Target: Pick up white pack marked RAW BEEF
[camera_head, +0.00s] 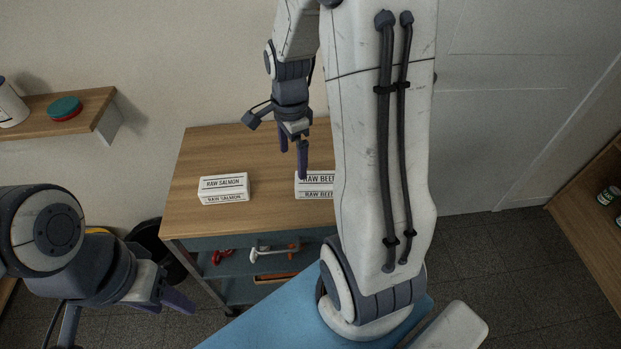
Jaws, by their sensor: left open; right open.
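The white pack marked RAW BEEF (313,190) lies on the wooden top of a cart. Its right part is hidden behind my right arm. My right gripper (293,162) is open and points down, just above and behind the pack's left part; one fingertip overlaps the pack's upper left edge in the picture. I cannot tell whether it touches. My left gripper (168,303) is open and empty at the lower left, in front of the cart and away from the pack.
A white pack marked RAW SALMON (223,188) lies left of the beef pack on the cart top (205,155). Tools lie on the cart's lower shelf (236,291). A dark bin (150,237) stands left of the cart. A wall shelf (85,110) is at the upper left.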

